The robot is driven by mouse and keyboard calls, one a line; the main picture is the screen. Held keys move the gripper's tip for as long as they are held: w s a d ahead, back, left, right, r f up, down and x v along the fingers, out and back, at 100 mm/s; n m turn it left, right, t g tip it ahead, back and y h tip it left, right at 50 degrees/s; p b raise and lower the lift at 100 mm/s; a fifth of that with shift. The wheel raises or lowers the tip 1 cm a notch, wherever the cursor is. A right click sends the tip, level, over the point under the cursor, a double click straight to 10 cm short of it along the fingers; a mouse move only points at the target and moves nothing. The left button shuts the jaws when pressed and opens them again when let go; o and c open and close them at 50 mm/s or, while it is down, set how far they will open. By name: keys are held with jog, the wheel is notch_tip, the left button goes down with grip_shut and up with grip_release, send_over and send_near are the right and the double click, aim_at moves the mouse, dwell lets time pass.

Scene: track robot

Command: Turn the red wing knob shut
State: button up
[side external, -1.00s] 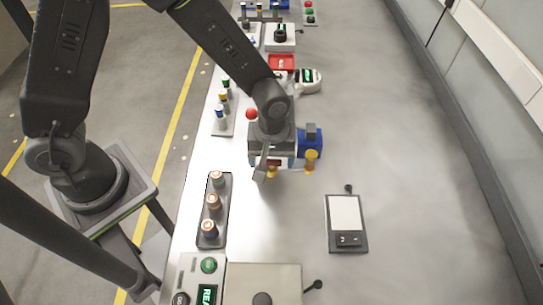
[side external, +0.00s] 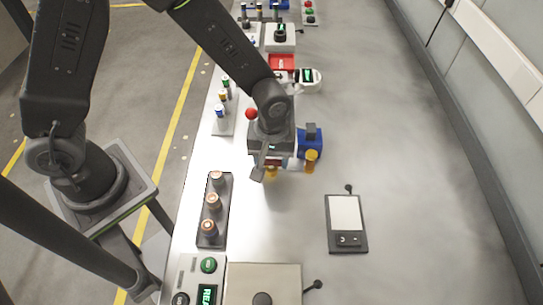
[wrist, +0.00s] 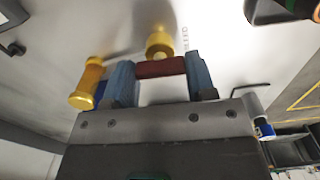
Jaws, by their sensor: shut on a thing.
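The red wing knob (wrist: 160,67) shows in the wrist view as a dark red bar between the two blue-grey fingers of my gripper (wrist: 161,76). The fingers are shut on it, one at each end. In the side view my gripper (side external: 269,163) points down over the valve, and a small bit of red shows by the fingers. Yellow fittings belong to the valve: one (wrist: 160,42) is beyond the knob and another (wrist: 87,84) is to the left. In the side view one yellow fitting (side external: 311,160) is just right of the gripper. Most of the valve body is hidden.
A blue block (side external: 311,140) stands close to the right of my gripper. A red tray (side external: 281,63) and a white device (side external: 308,80) lie behind. A rack of capped cylinders (side external: 213,201) is front left, a flat pad (side external: 346,218) front right. The bench right of the valve is clear.

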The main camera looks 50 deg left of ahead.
aim_at(271, 160)
jog(key=m, duration=0.4)
jog(key=shift+m, duration=0.3)
jog(key=m, duration=0.8)
jog(key=shift+m, duration=2.4)
jog(key=o, duration=0.9)
jog(key=shift+o, duration=0.2)
notch_tip(271, 160, up, 14)
